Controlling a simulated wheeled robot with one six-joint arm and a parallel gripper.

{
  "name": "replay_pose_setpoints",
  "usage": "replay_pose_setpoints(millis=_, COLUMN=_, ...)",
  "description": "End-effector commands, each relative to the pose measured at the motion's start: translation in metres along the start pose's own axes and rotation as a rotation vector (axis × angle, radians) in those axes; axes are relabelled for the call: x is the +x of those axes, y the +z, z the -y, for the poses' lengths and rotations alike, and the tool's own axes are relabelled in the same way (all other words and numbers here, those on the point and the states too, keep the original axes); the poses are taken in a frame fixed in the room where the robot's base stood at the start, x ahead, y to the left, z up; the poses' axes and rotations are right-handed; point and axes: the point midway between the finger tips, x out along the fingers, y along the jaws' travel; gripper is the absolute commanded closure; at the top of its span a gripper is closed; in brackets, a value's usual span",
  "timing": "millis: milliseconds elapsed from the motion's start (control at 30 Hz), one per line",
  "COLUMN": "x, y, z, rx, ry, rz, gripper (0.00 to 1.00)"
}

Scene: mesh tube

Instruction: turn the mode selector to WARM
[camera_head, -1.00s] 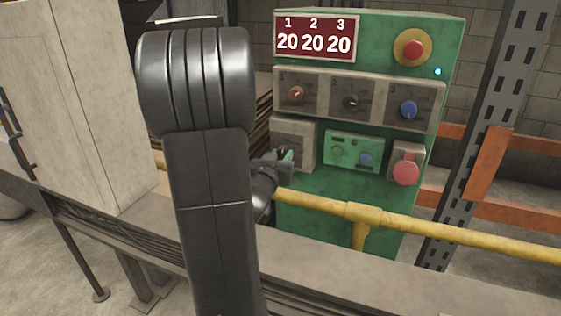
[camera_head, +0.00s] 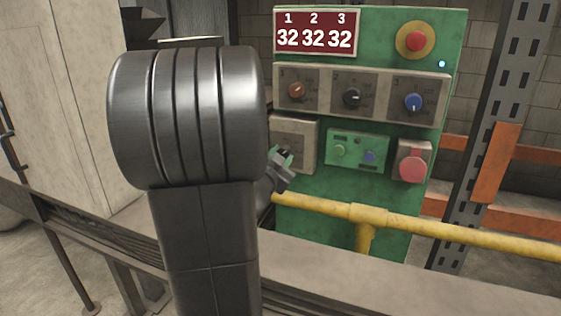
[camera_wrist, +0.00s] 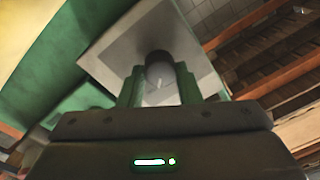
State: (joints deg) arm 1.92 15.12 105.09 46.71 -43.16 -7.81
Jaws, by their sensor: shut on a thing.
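The lower-left grey box (camera_head: 294,132) on the green control cabinet carries a dark round knob, seen in the wrist view (camera_wrist: 159,63). I take this knob for the mode selector. A pale mark shows on its face, but I cannot read any WARM label or tell its setting. My gripper (camera_wrist: 160,88) has its green fingers on either side of the knob, shut on it. In the head view my gripper (camera_head: 282,159) is in front of the box and hides the knob.
The cabinet (camera_head: 335,216) has a red display (camera_head: 315,34) reading 32 32 32. Three dials sit below it: brown (camera_head: 296,90), black (camera_head: 352,97), blue (camera_head: 413,102). A red emergency button (camera_head: 416,41) is top right. A yellow pipe (camera_head: 315,207) crosses below my gripper.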

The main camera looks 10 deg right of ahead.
Motion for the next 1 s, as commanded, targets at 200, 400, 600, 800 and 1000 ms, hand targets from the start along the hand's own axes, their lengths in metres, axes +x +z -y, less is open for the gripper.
replay_pose_setpoints(millis=200, x=0.0000, y=0.0001, z=0.0000, rx=0.018, ry=0.000, rz=0.000, gripper=0.92)
replay_pose_setpoints(millis=400, x=0.0000, y=0.0000, z=0.0001, rx=0.017, ry=0.000, rz=0.000, gripper=0.92)
replay_pose_setpoints(millis=600, x=0.0000, y=0.0001, z=0.0001, rx=0.017, ry=0.000, rz=0.000, gripper=0.47)
replay_pose_setpoints(millis=800, x=0.0000, y=0.0001, z=0.0000, rx=0.016, ry=0.000, rz=0.000, gripper=0.47)
replay_pose_setpoints(millis=1000, x=-0.0086, y=-0.0001, z=0.0010, rx=0.016, ry=-0.001, rz=0.001, gripper=0.47)
